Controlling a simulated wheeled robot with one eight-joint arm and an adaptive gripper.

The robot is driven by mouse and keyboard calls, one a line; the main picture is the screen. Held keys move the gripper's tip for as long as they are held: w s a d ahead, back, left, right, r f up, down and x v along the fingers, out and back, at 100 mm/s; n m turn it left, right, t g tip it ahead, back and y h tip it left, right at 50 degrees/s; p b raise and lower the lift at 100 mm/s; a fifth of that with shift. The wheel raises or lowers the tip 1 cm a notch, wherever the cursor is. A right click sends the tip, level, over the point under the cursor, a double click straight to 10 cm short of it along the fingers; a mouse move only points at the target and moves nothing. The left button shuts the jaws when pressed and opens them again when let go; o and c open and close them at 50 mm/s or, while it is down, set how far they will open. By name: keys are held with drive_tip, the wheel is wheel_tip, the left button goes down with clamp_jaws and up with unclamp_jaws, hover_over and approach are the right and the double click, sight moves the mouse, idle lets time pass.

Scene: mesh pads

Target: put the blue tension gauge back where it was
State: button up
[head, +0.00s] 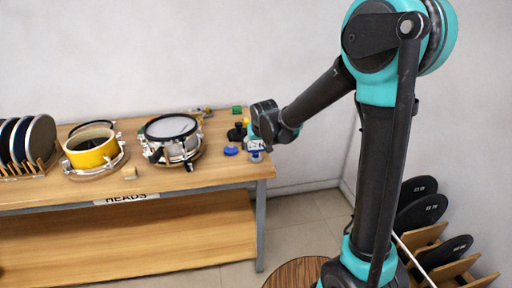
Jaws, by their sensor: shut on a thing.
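My gripper (256,143) is at the right end of the wooden table, pointing down, shut on a small blue and white thing that I take to be the blue tension gauge (255,154). The gauge shows just below the fingers, close to the table's front right corner. Whether it touches the tabletop is too small to tell. A flat round blue thing (230,150) lies on the table just left of it.
A black thing with a yellow part (237,132) stands close behind the gripper. A green block (237,110) lies farther back. A white-topped drum (171,128) and a yellow drum (92,149) stand left. Dark pads (420,210) stand in a rack at right.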

drive_tip(key=shift+f, duration=0.15)
drive_tip(key=o, duration=1.8)
drive_tip(key=shift+f, duration=0.1)
drive_tip(key=v, duration=1.2)
drive_tip(key=s+d+f+m+g+h, duration=0.1)
drive_tip(key=s+d+f, duration=0.7)
drive_tip(key=s+d, duration=0.2)
drive_tip(key=s+d+f+m+g, duration=0.1)
drive_tip(key=s+d+f+m, duration=0.1)
drive_tip(key=s+d+f, duration=0.6)
drive_tip(key=s+d, duration=0.3)
drive_tip(key=d, duration=0.3)
drive_tip(key=shift+h, duration=0.4)
